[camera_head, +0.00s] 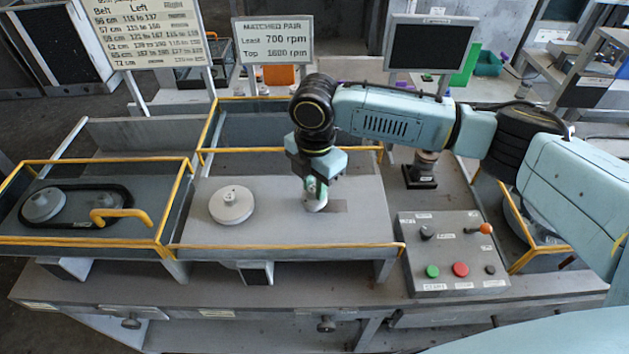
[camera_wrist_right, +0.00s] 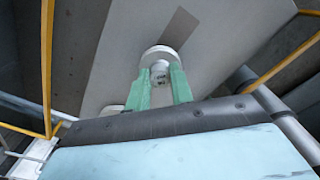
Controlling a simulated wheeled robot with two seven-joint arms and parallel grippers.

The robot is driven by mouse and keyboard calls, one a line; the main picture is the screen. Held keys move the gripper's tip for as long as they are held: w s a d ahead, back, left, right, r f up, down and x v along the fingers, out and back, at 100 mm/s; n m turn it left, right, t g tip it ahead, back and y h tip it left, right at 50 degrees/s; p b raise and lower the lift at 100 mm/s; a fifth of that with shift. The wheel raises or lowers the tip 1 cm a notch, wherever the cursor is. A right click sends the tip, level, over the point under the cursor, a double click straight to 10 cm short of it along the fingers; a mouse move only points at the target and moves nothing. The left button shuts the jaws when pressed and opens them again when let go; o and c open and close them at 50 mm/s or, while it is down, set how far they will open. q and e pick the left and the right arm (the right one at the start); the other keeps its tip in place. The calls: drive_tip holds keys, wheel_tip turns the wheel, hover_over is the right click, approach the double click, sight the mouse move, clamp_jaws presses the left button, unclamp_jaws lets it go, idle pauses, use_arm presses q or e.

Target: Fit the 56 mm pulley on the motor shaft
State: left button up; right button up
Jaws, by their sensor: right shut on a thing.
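My right gripper (camera_head: 315,186) points down over the middle grey deck, with its green fingers shut on a small pale pulley (camera_head: 316,204). In the right wrist view the same pulley (camera_wrist_right: 160,52) sits between the tips of the two green fingers (camera_wrist_right: 160,85), with a round hub at its centre. The pulley is at or just above a darker slot (camera_head: 338,207) in the deck. The motor shaft is hidden under the pulley and gripper, so I cannot tell whether the pulley is around it. My left gripper is out of view.
A larger pale pulley (camera_head: 231,206) stands on the deck to the left. Yellow rails (camera_head: 290,246) edge the deck. A belted pair with a yellow handle (camera_head: 122,214) is at far left. A control box (camera_head: 453,255) is at right. Sign boards (camera_head: 272,40) stand behind.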

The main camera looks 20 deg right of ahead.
drive_tip(key=shift+f, duration=0.2)
drive_tip(key=shift+f, duration=0.3)
drive_tip(key=shift+f+p, duration=0.2)
drive_tip(key=shift+p, duration=0.1)
idle(0.5)
drive_tip(key=shift+f, duration=0.3)
drive_tip(key=o, duration=1)
drive_tip(key=shift+r, duration=0.1)
